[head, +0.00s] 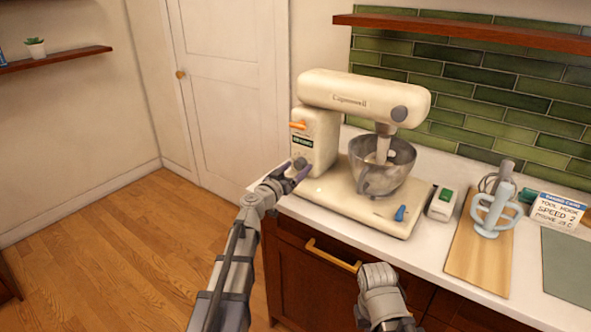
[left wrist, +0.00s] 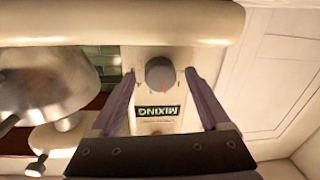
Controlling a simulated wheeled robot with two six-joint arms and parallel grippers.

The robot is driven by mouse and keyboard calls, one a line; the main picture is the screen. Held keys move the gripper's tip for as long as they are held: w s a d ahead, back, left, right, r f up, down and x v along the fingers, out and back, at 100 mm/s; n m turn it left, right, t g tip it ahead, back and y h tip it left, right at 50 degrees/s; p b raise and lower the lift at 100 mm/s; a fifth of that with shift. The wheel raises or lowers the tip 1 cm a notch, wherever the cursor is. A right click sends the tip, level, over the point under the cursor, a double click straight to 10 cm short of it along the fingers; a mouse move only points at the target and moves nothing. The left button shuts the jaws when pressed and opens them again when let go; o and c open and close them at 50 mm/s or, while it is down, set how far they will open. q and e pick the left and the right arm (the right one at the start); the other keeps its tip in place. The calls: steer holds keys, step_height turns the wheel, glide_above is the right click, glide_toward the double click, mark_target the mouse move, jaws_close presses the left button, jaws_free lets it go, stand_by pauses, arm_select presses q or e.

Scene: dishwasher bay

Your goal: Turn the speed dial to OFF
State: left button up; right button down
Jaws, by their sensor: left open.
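The cream stand mixer (head: 362,92) stands on the counter. Its grey round speed dial (head: 300,163) is low on the column, beside my left gripper (head: 289,172). In the left wrist view the dial (left wrist: 160,73) shows a red pointer mark, next to a dark label reading MIXING (left wrist: 158,111), upside down in that view. My left gripper (left wrist: 160,76) is open, with one finger on each side of the dial and a visible gap to each. I cannot tell how deep the fingers reach. Part of my right arm shows at the bottom of the head view, without its fingers.
A steel bowl (head: 384,170) sits under the mixer head. The mixer has an orange lever (head: 298,125) and a blue lever (head: 400,213). A small box with a green button (head: 442,203), a wooden board (head: 478,262) and a card (head: 558,211) are to the right.

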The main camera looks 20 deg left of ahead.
arm_select(q)
jaws_close()
stand_by(0.5)
steer(key=n, duration=0.3)
steer(key=shift+r+p, duration=0.1)
steer(key=shift+p, duration=0.25)
steer(key=n, duration=0.3)
steer(key=shift+n+g+p, duration=0.3)
steer(key=shift+n+p, duration=0.05)
steer(key=shift+n, duration=0.05)
steer(key=n, duration=0.3)
steer(key=shift+a+n+g+h+p, duration=0.1)
steer(key=shift+n+g+h+p, duration=0.25)
steer(key=shift+n, duration=1.55)
